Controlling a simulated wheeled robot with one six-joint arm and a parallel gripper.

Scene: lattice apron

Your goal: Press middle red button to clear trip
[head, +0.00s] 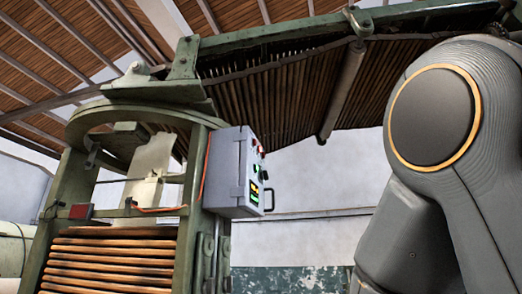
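A grey control box (233,172) is fixed to the right side of a green machine frame. Its front faces right, so I see it at a steep angle. Small red parts (258,146) show near the top of that face, with dark parts below them. I cannot tell which is the middle red button. A lit green and yellow display (254,192) sits lower on the face. My gripper is out of view; only part of my grey arm shows at the right, apart from the box.
A dark handle (269,200) sticks out beside the box's face. The green machine frame (191,170) holds a stack of brown slats (110,262). A red block (80,211) sits on its left. A green overhead beam (280,38) runs above. Open space shows between box and arm.

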